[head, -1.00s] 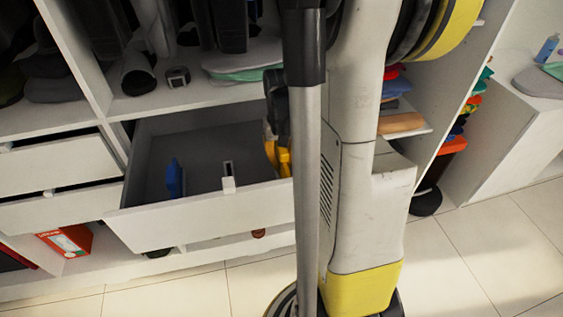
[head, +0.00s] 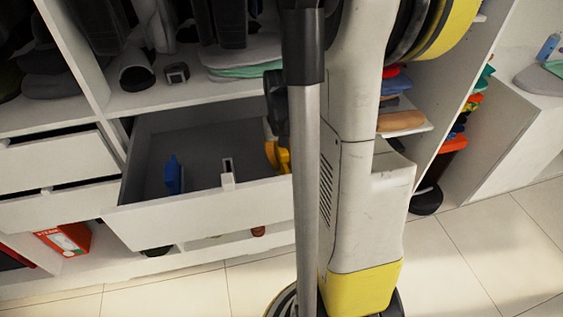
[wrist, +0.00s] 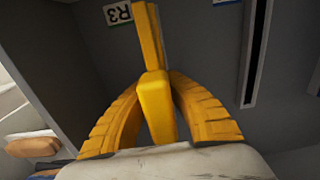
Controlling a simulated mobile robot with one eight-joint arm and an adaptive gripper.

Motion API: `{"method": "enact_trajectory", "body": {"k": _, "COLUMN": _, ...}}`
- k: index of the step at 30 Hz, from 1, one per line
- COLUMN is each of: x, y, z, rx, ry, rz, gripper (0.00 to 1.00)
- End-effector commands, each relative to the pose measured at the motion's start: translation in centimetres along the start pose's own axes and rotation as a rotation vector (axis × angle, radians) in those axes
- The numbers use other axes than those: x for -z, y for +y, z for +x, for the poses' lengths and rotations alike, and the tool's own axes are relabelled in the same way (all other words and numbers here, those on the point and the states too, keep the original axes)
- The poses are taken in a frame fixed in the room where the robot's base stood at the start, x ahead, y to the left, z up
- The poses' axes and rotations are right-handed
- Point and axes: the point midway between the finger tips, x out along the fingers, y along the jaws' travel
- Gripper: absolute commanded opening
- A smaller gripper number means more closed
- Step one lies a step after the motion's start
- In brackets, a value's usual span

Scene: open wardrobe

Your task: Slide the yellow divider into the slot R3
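The yellow divider (wrist: 155,98) stands between the two ridged yellow fingers of my gripper (wrist: 158,108) in the wrist view. The fingers are closed on it. Its far end reaches the top of that view, just right of the R3 label (wrist: 118,12), which appears upside down. The slot R3 itself cannot be made out; the divider and gripper cover that area. In the head view my gripper (head: 276,155) is at the right of the open drawer (head: 200,212), partly hidden behind my arm. How far the divider is seated cannot be told.
A blue divider (head: 173,175) stands in the drawer's left part. A white slotted holder (head: 228,174) is at the drawer's front wall; a white slotted rail (wrist: 256,55) shows right of the divider in the wrist view. Shelves (head: 170,97) with clothes lie above the drawer.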

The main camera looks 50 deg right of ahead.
Motion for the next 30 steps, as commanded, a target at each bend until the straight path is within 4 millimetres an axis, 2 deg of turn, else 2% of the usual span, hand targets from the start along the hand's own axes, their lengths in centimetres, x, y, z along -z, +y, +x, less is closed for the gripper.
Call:
{"method": "enact_trajectory", "body": {"k": 16, "x": 0.0, "y": 0.0, "z": 1.4, "rx": 0.0, "ry": 0.0, "rz": 0.0, "gripper": 0.0}}
{"method": "enact_trajectory", "body": {"k": 17, "x": 0.0, "y": 0.0, "z": 1.4, "rx": 0.0, "ry": 0.0, "rz": 0.0, "gripper": 0.18}}
{"method": "enact_trajectory", "body": {"k": 18, "x": 0.0, "y": 0.0, "z": 1.3, "rx": 0.0, "ry": 0.0, "rz": 0.0, "gripper": 0.3}}
{"method": "enact_trajectory", "body": {"k": 30, "x": 0.0, "y": 0.0, "z": 0.7, "rx": 0.0, "ry": 0.0, "rz": 0.0, "gripper": 0.32}}
